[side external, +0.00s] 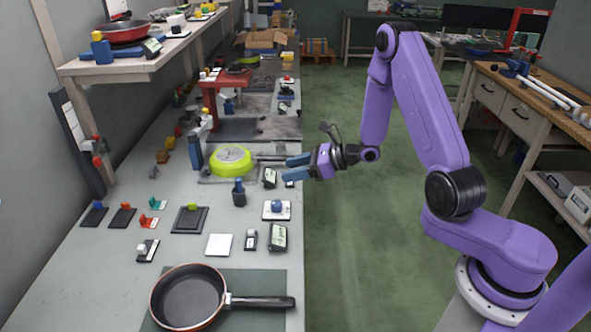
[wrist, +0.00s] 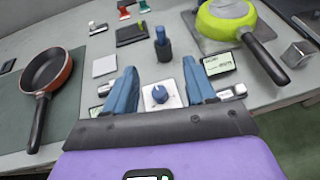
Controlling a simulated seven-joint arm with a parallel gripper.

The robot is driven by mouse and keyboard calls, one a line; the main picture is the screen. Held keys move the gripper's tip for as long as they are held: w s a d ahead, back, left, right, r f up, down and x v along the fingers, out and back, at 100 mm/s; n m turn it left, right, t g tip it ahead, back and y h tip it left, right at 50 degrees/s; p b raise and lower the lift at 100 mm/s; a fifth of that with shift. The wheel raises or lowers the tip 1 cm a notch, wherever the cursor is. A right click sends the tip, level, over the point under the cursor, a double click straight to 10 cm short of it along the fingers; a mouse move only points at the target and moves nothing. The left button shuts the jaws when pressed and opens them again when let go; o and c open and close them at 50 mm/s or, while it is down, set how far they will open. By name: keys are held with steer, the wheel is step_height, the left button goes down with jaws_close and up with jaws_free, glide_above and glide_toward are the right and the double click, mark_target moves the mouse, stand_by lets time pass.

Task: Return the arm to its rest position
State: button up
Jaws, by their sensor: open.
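My purple arm reaches over from the right in the side external view. My gripper (side external: 297,167) has blue fingers, set apart and empty, at the right edge of the grey work table (side external: 185,215). In the wrist view my gripper (wrist: 160,88) is open, with a white plate bearing a blue knob (wrist: 161,95) seen between its fingers. Nothing is held.
A dark pan with an orange-red rim (side external: 190,297) lies on a dark green mat (side external: 262,285) at the front. A lime-green pan (side external: 231,160) sits upside down farther back. Small switches and displays are spread between them. The green floor right of the table is clear.

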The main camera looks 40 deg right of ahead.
steer(key=s+a+r+n+g+y, duration=0.2)
steer(key=s+a+r+n+g, duration=0.1)
steer(key=s+a+n+g, duration=0.4)
steer(key=s+a+r+n+g+y, duration=0.1)
steer(key=s+a+r+n+g, duration=0.4)
steer(key=s+a+n, duration=0.4)
steer(key=s+d+r+n+h, duration=0.1)
steer(key=s+d+n+h, duration=0.2)
steer(key=s+n, duration=0.3)
steer(key=s+d+n+h, duration=0.4)
steer(key=s+n, duration=0.3)
steer(key=n, duration=0.4)
steer(key=s+d+r+n+t+h, duration=0.1)
steer(key=s+d+n+h, duration=0.2)
steer(key=s+n, duration=0.3)
steer(key=shift+s+d+r+n+h, duration=0.3)
steer(key=shift+d+n, duration=0.55)
steer(key=shift+n, duration=0.35)
